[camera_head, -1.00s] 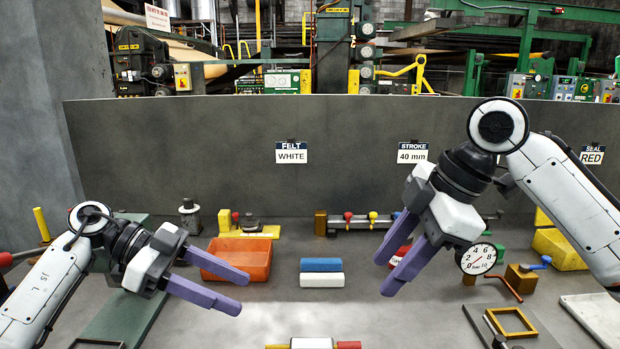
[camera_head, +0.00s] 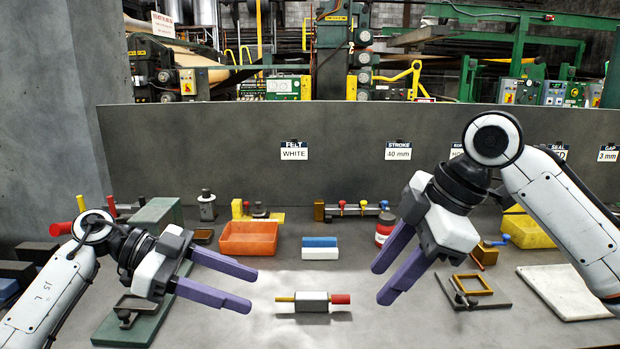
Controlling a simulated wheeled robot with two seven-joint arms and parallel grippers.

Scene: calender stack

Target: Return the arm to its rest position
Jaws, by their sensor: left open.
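My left gripper (camera_head: 254,290) is open and empty, with its two purple fingers pointing right above the bench, in front of the orange bin. My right gripper (camera_head: 378,285) has its two purple fingers apart, pointing down and left, with nothing between them. A roller piece (camera_head: 312,301) with a grey block, a yellow rod and a red end lies on the bench between the two grippers, apart from both. A blue and white block pair (camera_head: 320,248) lies behind it.
An orange bin (camera_head: 248,238), a red-and-white can (camera_head: 383,236) and a rack with colored knobs (camera_head: 355,208) stand toward the back. A gold frame (camera_head: 472,284) and a pale plate (camera_head: 563,291) lie at right. A grey panel (camera_head: 240,150) closes off the back. Bare bench surrounds the roller piece.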

